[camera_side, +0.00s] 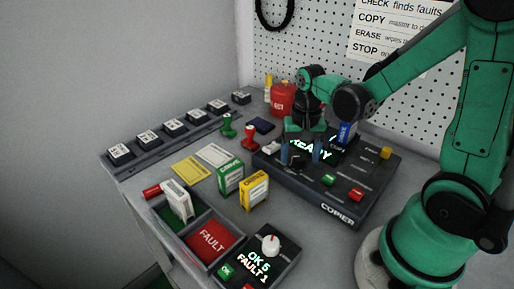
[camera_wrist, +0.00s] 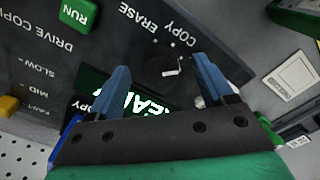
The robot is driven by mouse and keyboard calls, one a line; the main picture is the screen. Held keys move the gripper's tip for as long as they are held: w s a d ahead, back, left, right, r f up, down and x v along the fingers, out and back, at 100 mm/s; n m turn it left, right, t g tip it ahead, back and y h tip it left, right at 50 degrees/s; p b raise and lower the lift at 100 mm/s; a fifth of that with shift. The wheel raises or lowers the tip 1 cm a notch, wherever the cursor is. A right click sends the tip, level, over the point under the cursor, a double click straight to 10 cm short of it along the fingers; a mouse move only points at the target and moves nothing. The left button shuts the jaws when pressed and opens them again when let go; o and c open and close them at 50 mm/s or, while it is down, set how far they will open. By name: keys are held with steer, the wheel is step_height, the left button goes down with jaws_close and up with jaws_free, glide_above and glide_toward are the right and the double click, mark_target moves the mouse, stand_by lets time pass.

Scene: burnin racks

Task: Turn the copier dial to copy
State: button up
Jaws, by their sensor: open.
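The copier (camera_side: 321,207) is a dark box with a lit display reading READY, partly covered by my gripper. Its dark round dial (camera_wrist: 160,82) has a white mark near its middle, in the wrist view. The words COPY and ERASE are printed upside down above the dial there; I cannot tell for sure which word the mark points to. My gripper (camera_side: 302,156) is open over the copier, its blue fingers pointing down. In the wrist view my gripper (camera_wrist: 160,72) has one finger on each side of the dial, with gaps. Whether the fingertips touch the panel is unclear.
A green RUN button (camera_wrist: 78,14) and a red button (camera_side: 356,194) sit on the copier. Green and yellow boxes (camera_side: 254,190) stand left of it. A tray with a red FAULT bin (camera_side: 212,238) and a black counter box (camera_side: 262,252) are in front. A pegboard (camera_side: 310,40) stands behind.

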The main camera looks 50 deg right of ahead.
jaws_close()
steer(key=shift+n, duration=0.3)
steer(key=n, duration=0.3)
steer(key=shift+n, duration=2.6)
